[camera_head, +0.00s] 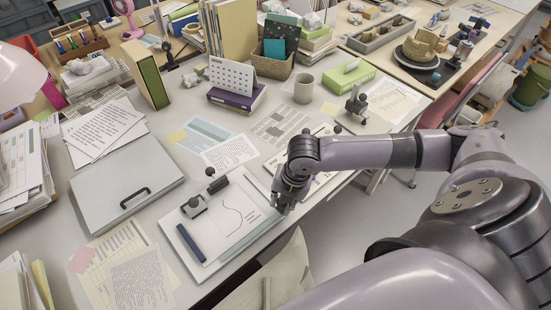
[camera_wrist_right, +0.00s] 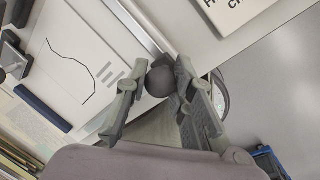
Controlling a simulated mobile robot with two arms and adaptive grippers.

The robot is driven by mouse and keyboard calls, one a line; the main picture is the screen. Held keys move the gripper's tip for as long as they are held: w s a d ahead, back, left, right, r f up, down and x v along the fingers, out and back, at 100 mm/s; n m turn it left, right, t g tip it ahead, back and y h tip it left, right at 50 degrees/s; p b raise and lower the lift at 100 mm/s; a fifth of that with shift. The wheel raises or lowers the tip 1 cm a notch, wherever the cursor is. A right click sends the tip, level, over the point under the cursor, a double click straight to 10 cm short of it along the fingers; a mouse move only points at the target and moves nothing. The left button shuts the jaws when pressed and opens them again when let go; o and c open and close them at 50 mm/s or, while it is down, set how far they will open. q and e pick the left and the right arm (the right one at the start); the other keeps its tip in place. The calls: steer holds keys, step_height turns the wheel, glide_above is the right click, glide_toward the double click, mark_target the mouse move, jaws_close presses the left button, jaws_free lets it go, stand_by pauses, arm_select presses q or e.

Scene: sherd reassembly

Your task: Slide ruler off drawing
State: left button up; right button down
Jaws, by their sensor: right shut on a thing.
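The drawing (camera_head: 238,222), a white sheet with a thin curved line, lies on a pale board near the table's front edge. It also shows at upper left in the right wrist view (camera_wrist_right: 78,40). A long pale strip (camera_wrist_right: 141,27), apparently the ruler, runs along the drawing's edge in that view. My right gripper (camera_head: 279,205) is at the drawing's right edge. In the wrist view its fingers (camera_wrist_right: 157,78) are shut on a dark round knob (camera_wrist_right: 160,84). The fingers hide how the knob joins the strip. My left gripper is not in view.
A dark blue bar (camera_head: 190,243) and a dark block (camera_head: 194,207) lie on the drawing board's left side. A grey case (camera_head: 125,190) stands left of it. Printed sheets (camera_head: 229,151) lie behind. Open floor (camera_head: 345,235) lies beyond the table's front edge.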

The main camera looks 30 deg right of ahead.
steer(key=shift+s+d+f, duration=0.1)
steer(key=shift+s+f, duration=0.15)
steer(key=shift+s, duration=0.1)
steer(key=c, duration=1.3)
jaws_free()
steer(key=shift+c, duration=0.2)
steer(key=shift+w+r, duration=0.1)
steer(key=shift+r, duration=0.05)
steer(key=shift+r, duration=0.1)
steer(key=shift+r, duration=0.35)
step_height(320, 180, up, 11)
steer(key=s+d, duration=0.1)
steer(key=shift+s+d, duration=0.3)
steer(key=shift+s, duration=0.05)
steer(key=shift+f, duration=0.1)
